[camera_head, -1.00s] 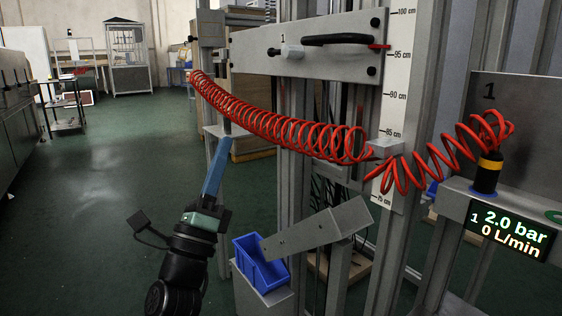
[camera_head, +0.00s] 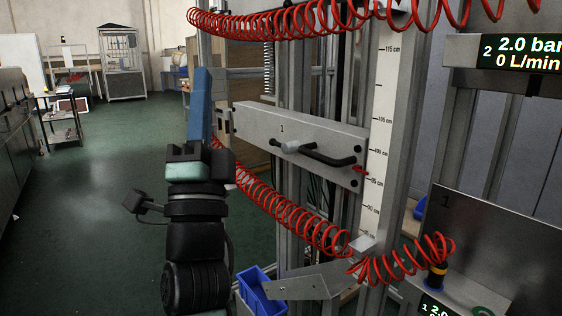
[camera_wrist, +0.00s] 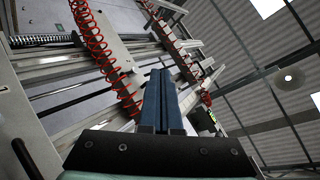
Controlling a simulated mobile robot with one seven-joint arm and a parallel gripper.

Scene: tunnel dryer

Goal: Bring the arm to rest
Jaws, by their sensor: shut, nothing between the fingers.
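My gripper (camera_head: 203,88) points upright at the left of the machine in the head view, with its blue fingers together and nothing between them. In the wrist view my gripper (camera_wrist: 160,77) shows its two long blue fingers side by side, pointing up toward the machine frame and ceiling. My black arm stands below it in the head view.
Red coiled hoses (camera_head: 290,215) hang across the frame at two heights. A black handle (camera_head: 328,155) sticks out of the panel. A blue bin (camera_head: 262,291) stands low beside my arm. A vertical scale (camera_head: 378,130) is at right. Open green floor (camera_head: 90,190) lies left.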

